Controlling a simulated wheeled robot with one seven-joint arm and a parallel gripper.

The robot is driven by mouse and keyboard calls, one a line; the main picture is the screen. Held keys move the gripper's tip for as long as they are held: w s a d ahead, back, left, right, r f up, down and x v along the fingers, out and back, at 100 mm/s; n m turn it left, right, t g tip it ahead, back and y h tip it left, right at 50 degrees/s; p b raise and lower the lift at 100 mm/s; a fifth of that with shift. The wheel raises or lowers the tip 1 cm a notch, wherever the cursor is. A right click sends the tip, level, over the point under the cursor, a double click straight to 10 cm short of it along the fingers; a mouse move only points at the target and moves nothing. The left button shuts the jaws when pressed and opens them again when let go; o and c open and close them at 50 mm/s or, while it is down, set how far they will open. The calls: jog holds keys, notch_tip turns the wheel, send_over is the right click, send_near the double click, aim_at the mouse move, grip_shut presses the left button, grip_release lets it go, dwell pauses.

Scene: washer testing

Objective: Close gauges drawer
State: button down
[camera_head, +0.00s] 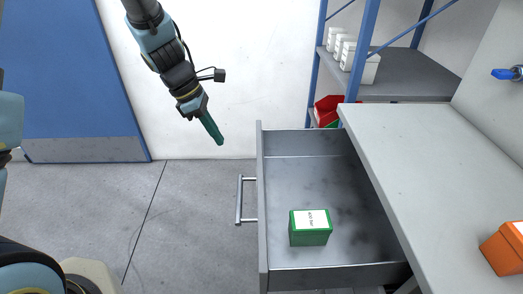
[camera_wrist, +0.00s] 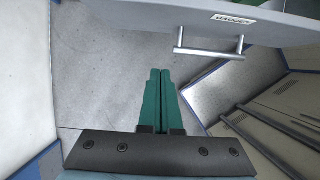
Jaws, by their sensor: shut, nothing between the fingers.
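The gauges drawer (camera_head: 262,205) is grey and stands pulled out from under the workbench. A bar handle (camera_head: 240,200) is on its front face. A green box with a white label (camera_head: 310,229) lies inside it. In the wrist view the drawer front (camera_wrist: 200,14) with its label and the handle (camera_wrist: 209,50) shows at the top. My gripper (camera_head: 220,143) has green fingers that are shut and empty. It is in the air to the left of the drawer front, apart from it. The fingers (camera_wrist: 160,72) also show in the wrist view, below and left of the handle.
The workbench top (camera_head: 445,165) is to the right of the drawer, with an orange box (camera_head: 505,248) on it. A blue-framed shelf (camera_head: 415,78) with white containers and a red bin (camera_head: 327,110) stands behind. A blue door (camera_head: 60,75) is at left. The floor left of the drawer is clear.

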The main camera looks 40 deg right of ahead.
jog(key=s+d+f+p, duration=0.1)
jog(key=s+d+f, duration=0.3)
jog(key=f, duration=0.5)
jog(key=shift+s+d, duration=0.4)
jog(key=shift+d, duration=0.55)
jog(key=s+d+p, duration=0.3)
jog(key=s+d, duration=0.2)
jog(key=d, duration=0.2)
jog(key=s+d+p, duration=0.4)
jog(key=s+d, duration=0.2)
jog(key=d, duration=0.1)
jog(key=s+d+p, duration=0.3)
jog(key=s+d, duration=0.3)
jog(key=d, duration=0.1)
jog(key=shift+s+p, duration=0.1)
jog(key=shift+p, duration=0.25)
jog(key=shift+s, duration=0.1)
